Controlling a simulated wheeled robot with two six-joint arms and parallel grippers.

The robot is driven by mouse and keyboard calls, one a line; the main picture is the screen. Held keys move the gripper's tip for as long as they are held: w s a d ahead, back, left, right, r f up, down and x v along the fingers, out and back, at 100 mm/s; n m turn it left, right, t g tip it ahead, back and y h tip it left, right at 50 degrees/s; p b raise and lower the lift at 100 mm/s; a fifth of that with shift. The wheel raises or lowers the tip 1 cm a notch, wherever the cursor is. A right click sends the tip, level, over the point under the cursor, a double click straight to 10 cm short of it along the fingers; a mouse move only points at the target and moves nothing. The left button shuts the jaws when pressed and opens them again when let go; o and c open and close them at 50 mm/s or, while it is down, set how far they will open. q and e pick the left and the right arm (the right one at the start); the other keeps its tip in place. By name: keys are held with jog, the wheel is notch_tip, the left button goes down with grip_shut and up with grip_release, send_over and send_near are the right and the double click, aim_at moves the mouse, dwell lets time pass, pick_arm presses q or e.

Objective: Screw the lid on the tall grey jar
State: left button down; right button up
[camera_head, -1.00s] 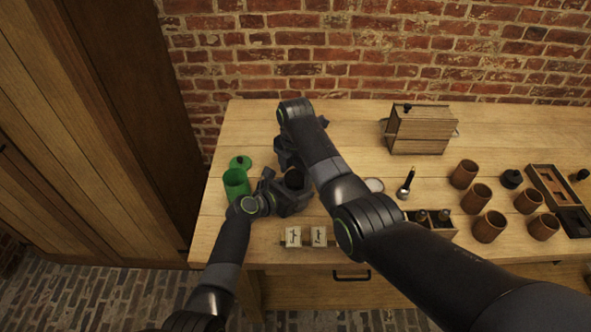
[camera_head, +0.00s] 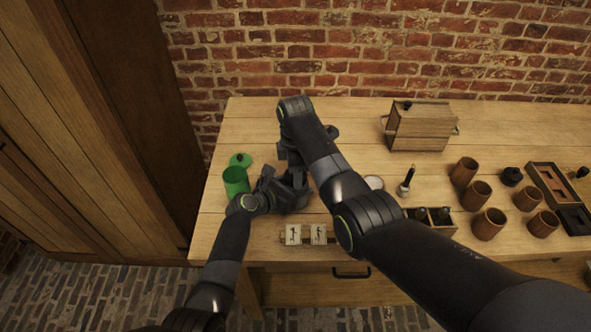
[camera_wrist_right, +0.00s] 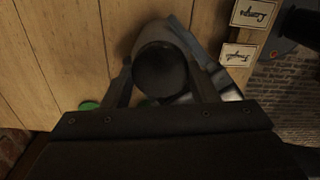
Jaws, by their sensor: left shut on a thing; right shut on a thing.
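The tall grey jar (camera_wrist_right: 155,42) is held between my two grippers; in the head view my arms hide it almost wholly. In the right wrist view its round, dark top, which I take for the lid (camera_wrist_right: 161,72), lies between the fingers of my right gripper (camera_wrist_right: 163,88), shut on it. The seam between lid and jar cannot be made out. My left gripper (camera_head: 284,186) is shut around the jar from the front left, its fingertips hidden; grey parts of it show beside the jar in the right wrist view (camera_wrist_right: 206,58).
A green jar (camera_head: 236,181) and its green lid (camera_head: 241,159) stand close left. Two label cards (camera_head: 305,235) are at the front edge. A pale disc (camera_head: 374,182), a small black tool (camera_head: 405,184), a wooden box (camera_head: 418,131) and several brown cups (camera_head: 489,225) lie to the right.

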jog(key=m, duration=0.4)
jog(key=o, duration=1.1)
jog(key=shift+o, duration=0.3)
jog(key=shift+s, duration=0.1)
jog(key=shift+a, duration=0.1)
notch_tip(320, 180, up, 12)
jog(key=shift+w, duration=0.2)
jog(key=shift+r, duration=0.1)
pick_arm(q)
jog(key=shift+c, duration=1.3)
grip_release()
pick_arm(e)
jog(key=shift+d, duration=0.2)
